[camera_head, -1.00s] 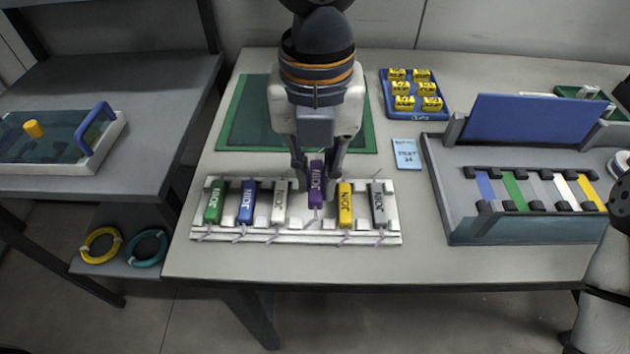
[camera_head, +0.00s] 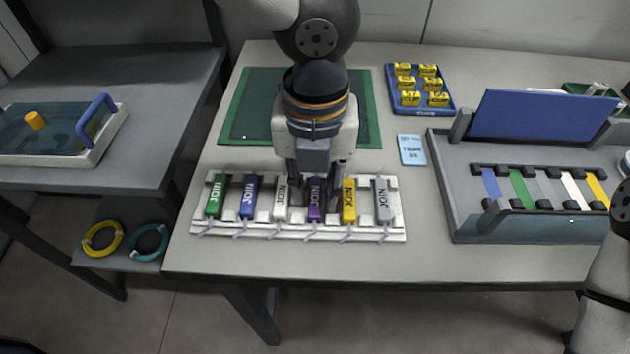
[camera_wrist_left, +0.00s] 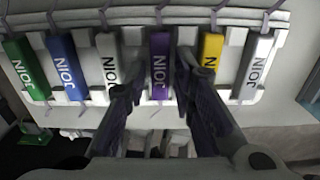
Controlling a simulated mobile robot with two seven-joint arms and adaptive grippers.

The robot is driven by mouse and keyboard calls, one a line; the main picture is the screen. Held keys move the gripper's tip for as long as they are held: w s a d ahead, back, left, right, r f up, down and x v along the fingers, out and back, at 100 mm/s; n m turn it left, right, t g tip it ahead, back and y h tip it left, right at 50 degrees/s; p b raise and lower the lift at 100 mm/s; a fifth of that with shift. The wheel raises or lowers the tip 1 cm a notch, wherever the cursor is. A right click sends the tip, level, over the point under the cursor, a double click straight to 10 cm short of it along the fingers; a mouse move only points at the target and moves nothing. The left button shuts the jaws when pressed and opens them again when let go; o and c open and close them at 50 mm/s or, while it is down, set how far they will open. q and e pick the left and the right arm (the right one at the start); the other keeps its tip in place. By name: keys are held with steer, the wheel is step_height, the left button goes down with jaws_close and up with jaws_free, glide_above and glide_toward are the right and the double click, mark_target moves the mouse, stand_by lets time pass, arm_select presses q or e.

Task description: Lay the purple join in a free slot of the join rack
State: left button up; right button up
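The purple join (camera_head: 315,198) lies in a slot of the white join rack (camera_head: 394,231), between the white join (camera_head: 280,200) and the yellow join (camera_head: 349,203). It looks level with its neighbours. My left gripper (camera_head: 314,196) is low over the rack with a finger on each side of the purple join. In the left wrist view, the purple join (camera_wrist_left: 160,68) shows between the spread fingers of the left gripper (camera_wrist_left: 158,75), with a gap on both sides. My right gripper is out of view.
Green (camera_head: 216,197), blue (camera_head: 249,198) and grey (camera_head: 383,200) joins fill other rack slots. Behind is a green mat (camera_head: 240,110). To the right are a blue tray (camera_head: 447,103) of yellow blocks, a blue card (camera_head: 411,150) and a grey case (camera_head: 455,200) with coloured strips.

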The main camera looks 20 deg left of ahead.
mark_target(315, 196)
arm_select(q)
steer(key=shift+r, duration=0.15)
